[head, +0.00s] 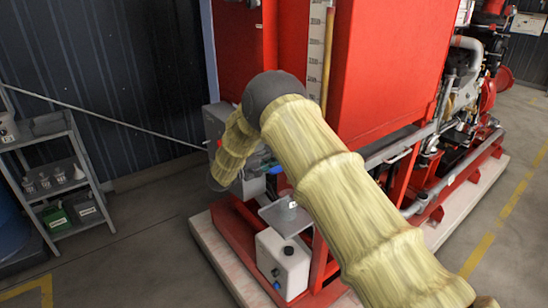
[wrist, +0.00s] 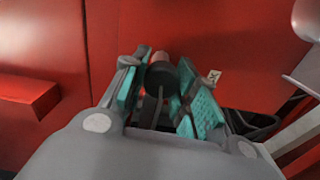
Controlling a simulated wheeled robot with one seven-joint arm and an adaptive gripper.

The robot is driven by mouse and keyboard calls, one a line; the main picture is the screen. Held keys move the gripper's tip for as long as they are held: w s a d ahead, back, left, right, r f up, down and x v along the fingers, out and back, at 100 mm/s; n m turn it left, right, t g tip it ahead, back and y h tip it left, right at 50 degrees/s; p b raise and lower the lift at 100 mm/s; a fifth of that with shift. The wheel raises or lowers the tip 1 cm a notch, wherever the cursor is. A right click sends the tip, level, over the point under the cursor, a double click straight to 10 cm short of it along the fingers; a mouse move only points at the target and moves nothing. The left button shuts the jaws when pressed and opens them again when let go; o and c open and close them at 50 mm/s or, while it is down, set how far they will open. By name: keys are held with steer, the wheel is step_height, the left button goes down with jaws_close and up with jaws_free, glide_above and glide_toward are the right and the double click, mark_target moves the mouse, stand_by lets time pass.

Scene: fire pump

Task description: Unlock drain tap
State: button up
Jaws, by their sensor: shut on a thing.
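In the wrist view, my gripper (wrist: 160,92) has its teal-padded fingers on either side of a dark rounded part (wrist: 161,74) with a dull pinkish end. The gripper is shut on this part, close to a red panel (wrist: 225,45). I cannot tell whether the part is the drain tap's handle or its lock, as the fingers cover much of it. In the head view my yellow-sleeved arm reaches down to the left end of the red pump unit (head: 385,70) and hides most of the gripper and the tap area.
A white container (head: 283,262) with a dark cap stands on the red base frame below my arm. A grey shelf (head: 55,175) with bottles and boxes stands at the left. The floor between shelf and unit is clear. A red block (wrist: 28,95) juts out in the wrist view.

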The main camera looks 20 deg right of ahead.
stand_by(0.4)
steer(key=o, duration=1)
steer(key=shift+a, duration=0.1)
steer(key=v, duration=1.2)
